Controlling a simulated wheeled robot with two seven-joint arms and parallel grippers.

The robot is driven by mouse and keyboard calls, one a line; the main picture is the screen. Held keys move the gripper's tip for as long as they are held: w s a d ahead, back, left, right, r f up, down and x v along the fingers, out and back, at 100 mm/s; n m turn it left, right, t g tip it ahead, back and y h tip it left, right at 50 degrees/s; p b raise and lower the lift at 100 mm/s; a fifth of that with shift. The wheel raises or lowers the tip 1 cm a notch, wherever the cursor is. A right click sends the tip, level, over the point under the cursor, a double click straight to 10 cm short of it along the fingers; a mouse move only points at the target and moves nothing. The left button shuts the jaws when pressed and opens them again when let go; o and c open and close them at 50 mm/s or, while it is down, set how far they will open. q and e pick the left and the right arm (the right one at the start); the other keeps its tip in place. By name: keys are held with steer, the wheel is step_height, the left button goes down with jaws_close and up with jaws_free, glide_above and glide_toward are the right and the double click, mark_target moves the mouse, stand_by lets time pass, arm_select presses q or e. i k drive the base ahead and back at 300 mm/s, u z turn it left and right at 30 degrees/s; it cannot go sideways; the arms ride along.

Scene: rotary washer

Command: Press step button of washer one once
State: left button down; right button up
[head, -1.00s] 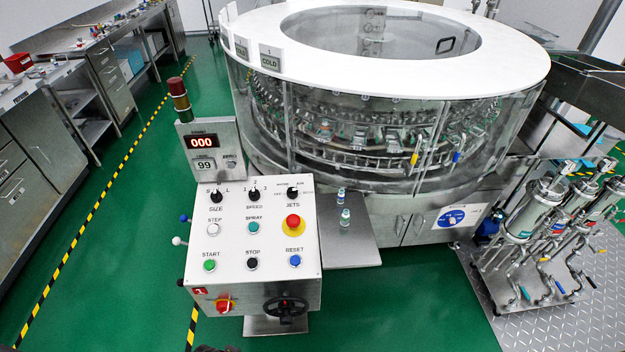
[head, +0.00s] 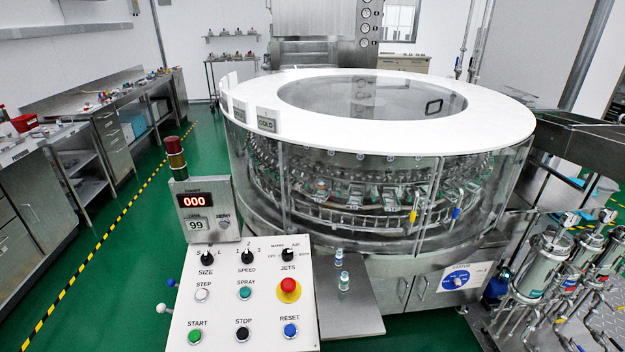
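The control panel (head: 222,322) of the washer stands in front of me at the lower left of the head view. Its white step button (head: 202,295) sits under the label STEP at the panel's left. The round washer (head: 380,160) with a white top and clear walls stands behind the panel. The count display (head: 194,201) reads 000, and a smaller display below it reads 99. The panel's lower part, where a red 1 showed earlier, is cut off by the bottom edge. Neither gripper is in view.
A red emergency button (head: 288,288), a teal spray button (head: 244,293), and green, black and blue buttons share the panel. Two small vials (head: 343,281) stand on a metal shelf right of it. A cylinder rack (head: 560,275) stands at right. Green floor is open at left.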

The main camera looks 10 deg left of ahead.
mark_target(201, 294)
steer(key=u, duration=1.2)
